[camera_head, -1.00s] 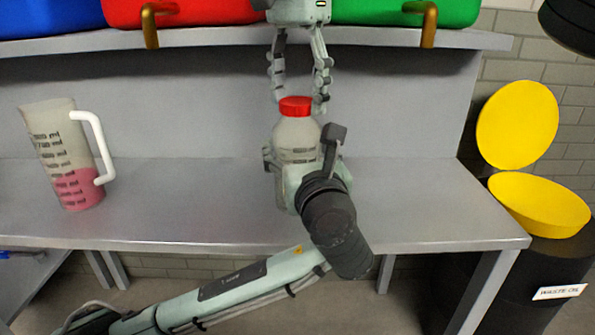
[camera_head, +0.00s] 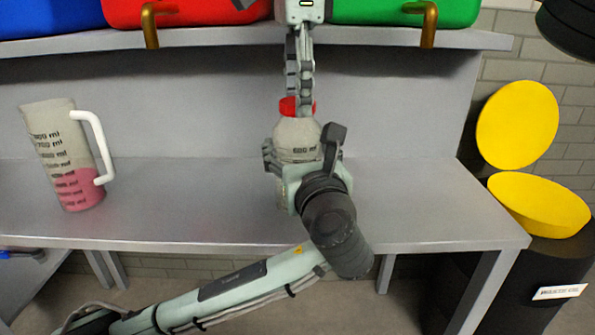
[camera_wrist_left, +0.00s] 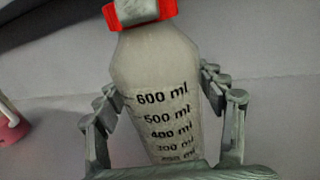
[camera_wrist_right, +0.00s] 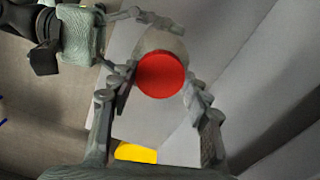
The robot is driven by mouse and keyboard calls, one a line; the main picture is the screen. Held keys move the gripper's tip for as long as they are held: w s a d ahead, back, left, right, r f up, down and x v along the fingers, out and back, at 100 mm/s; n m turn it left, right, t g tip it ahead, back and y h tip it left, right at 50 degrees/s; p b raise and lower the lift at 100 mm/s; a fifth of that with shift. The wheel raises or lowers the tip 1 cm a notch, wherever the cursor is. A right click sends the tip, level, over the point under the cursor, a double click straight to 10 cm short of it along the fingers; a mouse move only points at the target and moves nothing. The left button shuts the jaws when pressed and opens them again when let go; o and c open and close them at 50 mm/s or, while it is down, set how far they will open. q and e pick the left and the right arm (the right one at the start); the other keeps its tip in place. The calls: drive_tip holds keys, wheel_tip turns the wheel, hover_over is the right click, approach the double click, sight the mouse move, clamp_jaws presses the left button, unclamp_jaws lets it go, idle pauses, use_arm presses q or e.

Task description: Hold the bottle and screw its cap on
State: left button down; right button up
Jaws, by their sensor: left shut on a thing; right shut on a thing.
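A pale translucent bottle (camera_head: 296,132) with black ml marks stands upright over the bench. Its body also fills the left wrist view (camera_wrist_left: 155,70). My left gripper (camera_head: 297,163) is shut around the bottle's body, with a finger on each side. A red cap (camera_head: 289,107) sits at the top of the bottle's neck. My right gripper (camera_head: 301,107) comes down from above and is shut on the cap; one finger covers part of it in the head view. In the right wrist view the round cap top (camera_wrist_right: 160,75) lies between the fingertips. The thread under the cap is hidden.
A jug (camera_head: 62,150) with pink liquid and a white handle stands at the left of the grey bench (camera_head: 420,205). A shelf with red (camera_head: 195,12) and green (camera_head: 385,11) bins hangs above. A yellow-lidded waste drum (camera_head: 540,205) stands at the right. The bench right of the bottle is clear.

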drive_tip(key=m, duration=1.4)
drive_tip(key=shift+m, duration=0.4)
drive_tip(key=m, duration=0.5)
drive_tip(key=o, duration=1.4)
wheel_tip(320, 180, up, 12)
drive_tip(key=shift+f, duration=0.1)
